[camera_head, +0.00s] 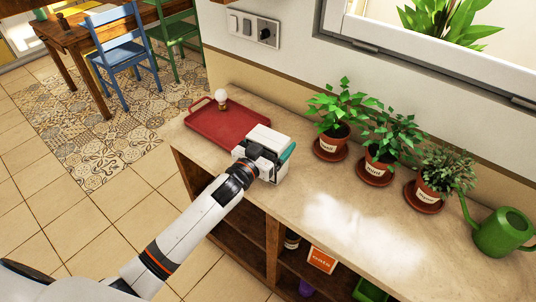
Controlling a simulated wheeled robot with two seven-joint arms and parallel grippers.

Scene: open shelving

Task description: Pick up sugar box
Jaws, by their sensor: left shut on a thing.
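The sugar box (288,155) is a small white box with a teal part. It is on the shelf's top at the right front corner of the red tray; I cannot tell whether it is touching the surface. My left gripper (262,153) reaches it from the front left and is shut on it. My right gripper is not in view.
The red tray (206,128) holds a small white-topped object (221,98). Potted herbs (331,136) on saucers and a green watering can (503,233) stand to the right. An orange-red box (322,259) sits on the lower shelf. The front right countertop (370,230) is clear.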

